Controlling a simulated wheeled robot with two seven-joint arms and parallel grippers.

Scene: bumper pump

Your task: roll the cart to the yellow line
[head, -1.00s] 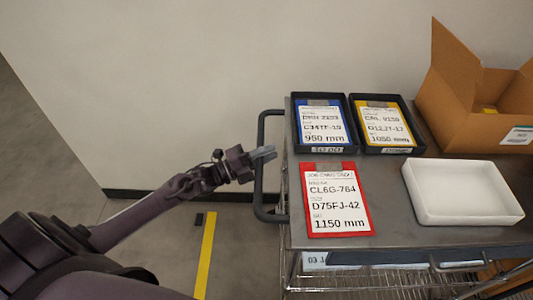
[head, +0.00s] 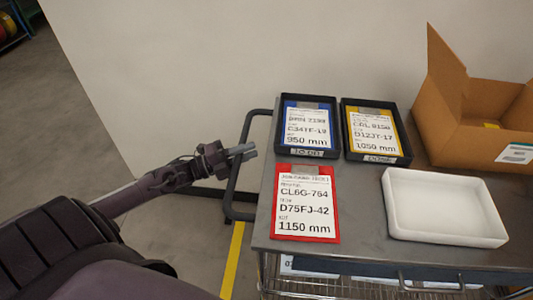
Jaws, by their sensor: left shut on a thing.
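The cart (head: 350,225) is a grey metal-topped trolley with wire shelving below, standing at the right against the wall side. Its dark push handle (head: 237,165) sticks out from its left end. My left gripper (head: 247,152) is at this handle, its fingers shut around the upright bar. The yellow line (head: 233,262) runs on the floor below the handle, left of the cart; its far end is hidden by the handle. The cart's wheels are out of view. My right gripper does not show.
On the cart lie a red job card (head: 306,203), a blue card in a black tray (head: 305,126), a yellow card in a black tray (head: 374,130), a white tray (head: 445,207) and an open cardboard box (head: 470,125). A pale wall (head: 180,70) stands behind.

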